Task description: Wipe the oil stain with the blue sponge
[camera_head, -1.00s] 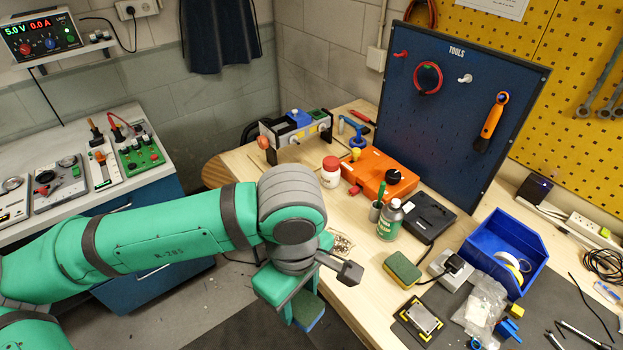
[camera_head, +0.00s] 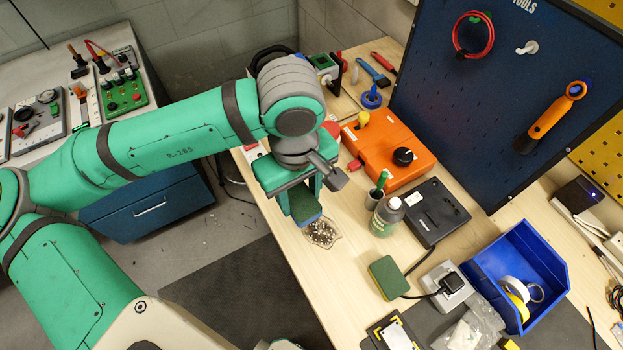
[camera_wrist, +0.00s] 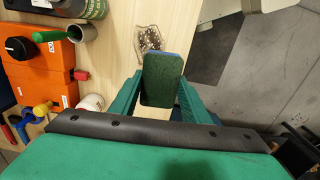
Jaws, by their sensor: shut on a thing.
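My gripper (camera_head: 302,192) is shut on the blue sponge (camera_head: 305,207), which has a dark green scouring face. In the wrist view the sponge (camera_wrist: 162,80) sits between the two green fingers, its blue edge showing at the far end. My gripper is by the near-left edge of the wooden bench (camera_head: 350,290), just behind a small clear dish of screws (camera_head: 322,232). I cannot tell whether the sponge touches the bench. I cannot make out an oil stain; my arm and gripper hide part of the bench.
A green bottle (camera_head: 385,216), a cup with a green-handled tool (camera_head: 374,197), an orange case (camera_head: 388,150) and a black device (camera_head: 432,212) stand close to my gripper. A blue bin (camera_head: 520,275) is at right.

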